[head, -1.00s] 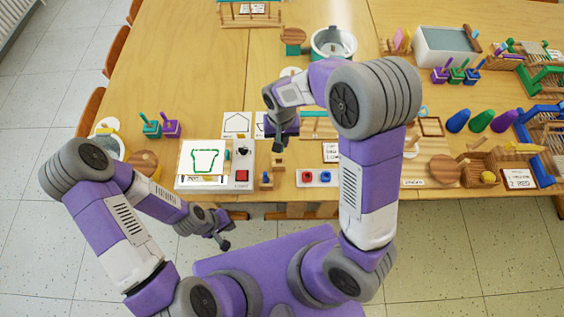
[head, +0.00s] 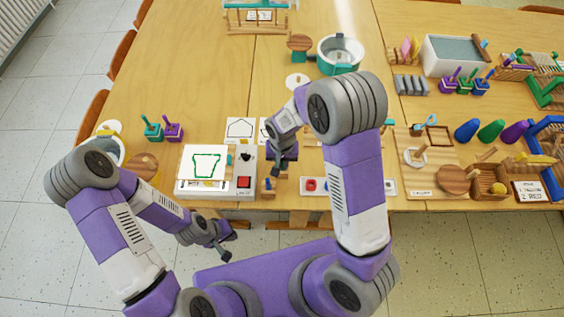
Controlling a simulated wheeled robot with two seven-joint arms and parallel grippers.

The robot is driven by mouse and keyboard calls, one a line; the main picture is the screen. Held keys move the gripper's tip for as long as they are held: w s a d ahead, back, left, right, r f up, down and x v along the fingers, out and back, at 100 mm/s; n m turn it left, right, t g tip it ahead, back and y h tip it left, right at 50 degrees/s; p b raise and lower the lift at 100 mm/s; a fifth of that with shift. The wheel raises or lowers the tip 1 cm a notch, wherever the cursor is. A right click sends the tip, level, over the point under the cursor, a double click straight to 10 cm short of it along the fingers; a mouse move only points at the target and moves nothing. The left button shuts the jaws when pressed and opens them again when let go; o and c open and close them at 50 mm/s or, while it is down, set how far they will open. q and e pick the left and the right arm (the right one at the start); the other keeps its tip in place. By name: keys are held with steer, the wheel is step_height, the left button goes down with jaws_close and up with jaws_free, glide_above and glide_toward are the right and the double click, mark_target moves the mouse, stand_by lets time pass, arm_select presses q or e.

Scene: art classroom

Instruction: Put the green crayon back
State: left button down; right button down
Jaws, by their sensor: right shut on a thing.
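My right gripper (head: 278,169) points down at the table's front edge, right above and beside a small wooden block (head: 267,194) with a blue crayon (head: 269,184) standing in it. The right gripper is shut on a thin thing that its fingers and wrist mostly hide; I take it for the green crayon, which I see nowhere else. The white drawing board (head: 183,187) to the left carries a sheet (head: 206,166) with a green outline. My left gripper (head: 226,244) hangs in front of the table, away from everything; its jaw gap is unclear.
A red button (head: 244,182) is on the board, close to the left of the block. A tray with red and blue pieces (head: 311,185) lies right of the gripper. My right arm hides part of the table. The table's middle left (head: 190,80) is clear.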

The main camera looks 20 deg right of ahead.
steer(key=shift+f, duration=0.2)
steer(key=c, duration=1.1)
jaws_free()
steer(key=shift+c, duration=0.2)
steer(key=shift+r, duration=0.1)
steer(key=shift+r, duration=0.35)
step_height(320, 180, up, 12)
steer(key=p, duration=0.2)
steer(key=shift+f+p, duration=0.2)
steer(key=shift+p, duration=0.15)
